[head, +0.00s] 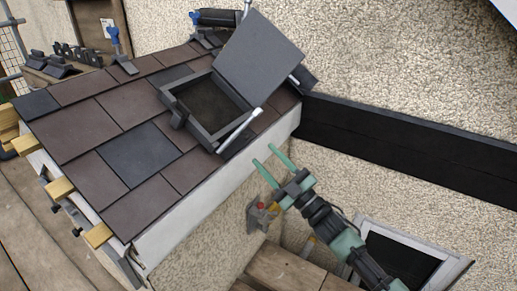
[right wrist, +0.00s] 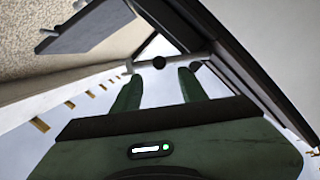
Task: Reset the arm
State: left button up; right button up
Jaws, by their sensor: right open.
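My right gripper (head: 265,154) has two pale green fingers spread apart with nothing between them. It hangs in front of the white side of the small tiled roof (head: 120,107), below the skylight (head: 208,105). In the right wrist view, the dark green fingers (right wrist: 159,80) stand apart. My left gripper is not in view.
A dark band (head: 400,150) runs along the pebbled wall at right. A light-framed window (head: 405,255) lies below my right arm. A grey wall fitting with a red part (head: 261,207) sits near the gripper. Yellow blocks (head: 98,235) line the roof's lower edge.

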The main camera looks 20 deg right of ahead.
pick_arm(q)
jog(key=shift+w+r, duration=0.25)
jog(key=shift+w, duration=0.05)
pick_arm(e)
jog(key=shift+v, duration=0.85)
